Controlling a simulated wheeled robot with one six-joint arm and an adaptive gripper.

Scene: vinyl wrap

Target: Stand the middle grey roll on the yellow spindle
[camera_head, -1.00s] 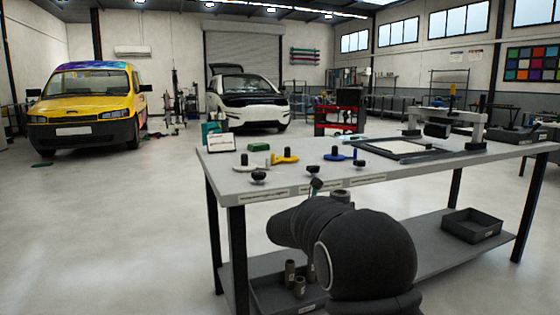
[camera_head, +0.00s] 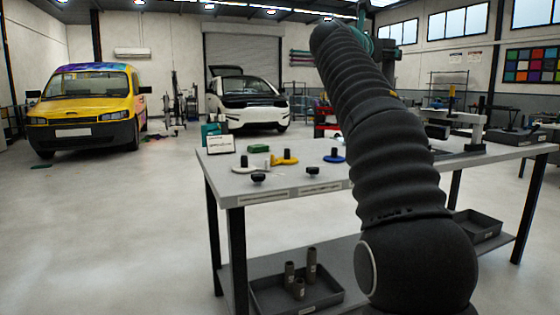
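Three grey rolls stand upright in a dark tray (camera_head: 332,300) on the table's lower shelf. The right one (camera_head: 311,264) looks tallest, the left one (camera_head: 289,273) middling, and the front one (camera_head: 298,290) shortest. The yellow spindle (camera_head: 284,160) stands on the tabletop with a short dark post; no roll is on it. My gripper (camera_head: 386,62) is at the raised far end of my arm, up and right of the spindle and away from the rolls. It is small and partly hidden behind the arm; its fingers cannot be made out.
A white spindle (camera_head: 245,167) and a blue spindle (camera_head: 334,156) flank the yellow one. A small sign (camera_head: 220,144) and a green block (camera_head: 258,148) sit behind. My arm hides the table's middle. Another tray (camera_head: 478,226) is at right.

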